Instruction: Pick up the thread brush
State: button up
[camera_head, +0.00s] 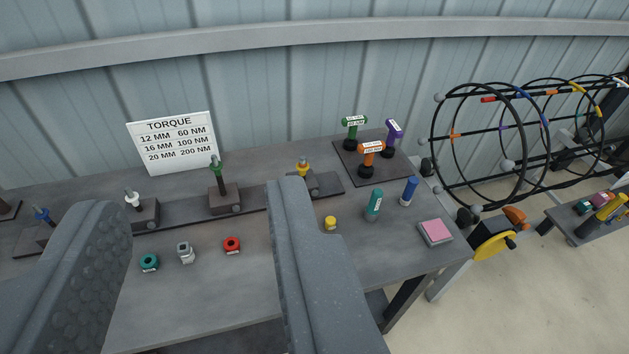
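My gripper (195,197) is open and empty, with its two grey fingers spread wide over the front of the workbench (200,315). I cannot tell for sure which object is the thread brush. A teal cylinder (374,205) with a white label and a blue cylinder (409,191) stand upright on the bench, right of the right finger. A small yellow cylinder (330,223) stands closer to that finger. Between the fingers lie a teal ring (149,262), a grey metal piece (186,253) and a red ring (232,244). The fingers hide parts of the bench.
Dark blocks hold bolts with blue, white, green and yellow collars. A dark mat (345,152) carries green, orange and purple torque tools. A torque sign (172,143) leans at the back. A pink-topped pad (435,232) lies near the right edge. A round wire cage (480,145) stands beyond.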

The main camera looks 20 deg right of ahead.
aim_at(372, 210)
jog(key=i, duration=1.2)
jog(key=z, duration=0.6)
